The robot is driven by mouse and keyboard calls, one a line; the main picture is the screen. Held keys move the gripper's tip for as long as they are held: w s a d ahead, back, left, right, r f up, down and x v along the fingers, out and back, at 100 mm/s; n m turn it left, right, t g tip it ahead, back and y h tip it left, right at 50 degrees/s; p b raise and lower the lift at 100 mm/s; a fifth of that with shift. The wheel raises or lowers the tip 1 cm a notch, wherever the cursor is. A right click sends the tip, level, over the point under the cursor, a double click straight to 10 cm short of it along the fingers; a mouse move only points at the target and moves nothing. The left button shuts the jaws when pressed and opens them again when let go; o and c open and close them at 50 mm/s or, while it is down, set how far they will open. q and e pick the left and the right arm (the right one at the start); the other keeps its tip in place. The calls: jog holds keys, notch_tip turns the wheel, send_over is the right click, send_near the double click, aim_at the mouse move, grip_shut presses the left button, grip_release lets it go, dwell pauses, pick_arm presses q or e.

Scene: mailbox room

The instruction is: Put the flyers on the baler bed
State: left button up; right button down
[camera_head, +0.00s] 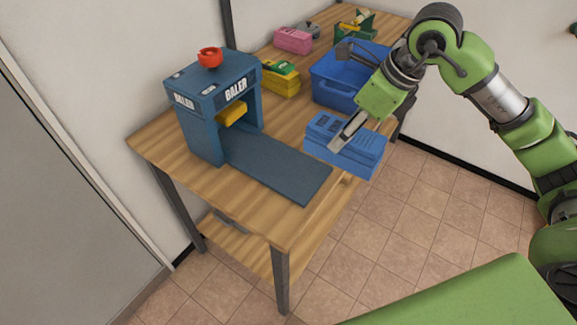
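A stack of blue flyers (358,161) is at the table's front edge, right of the baler bed, and its near right corner reaches out past the edge. My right gripper (348,130) comes in from the upper right, with one pale finger across the top of the stack. It appears shut on the stack; the other finger is hidden. I cannot tell whether the stack still touches the table. The baler bed (275,168) is a flat, dark blue, bare plate running out from the blue baler (203,125). My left gripper is not in view.
A blue bin (331,92) stands just behind the flyers. A yellow and green stack (281,79), a pink stack (293,40) and a green holder (356,25) stand farther back on the wooden table (168,150). The baler has a red knob (210,57) on top.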

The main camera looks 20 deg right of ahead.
jog(key=w+a+f+p, duration=0.2)
jog(key=w+a+f, duration=0.1)
jog(key=f, duration=0.1)
jog(key=w+a+f+p, duration=0.3)
jog(key=w+f, duration=0.1)
jog(key=w+a+f+p, duration=0.2)
jog(key=w+a+f, duration=0.1)
jog(key=f, duration=0.1)
jog(key=shift+w+a, duration=0.15)
jog(key=shift+w, duration=0.05)
jog(key=shift+f, duration=0.3)
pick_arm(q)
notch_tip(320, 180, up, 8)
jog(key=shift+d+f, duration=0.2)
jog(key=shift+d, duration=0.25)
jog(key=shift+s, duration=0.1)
pick_arm(e)
jog(key=shift+f, duration=0.25)
jog(key=c, duration=1.2)
grip_release()
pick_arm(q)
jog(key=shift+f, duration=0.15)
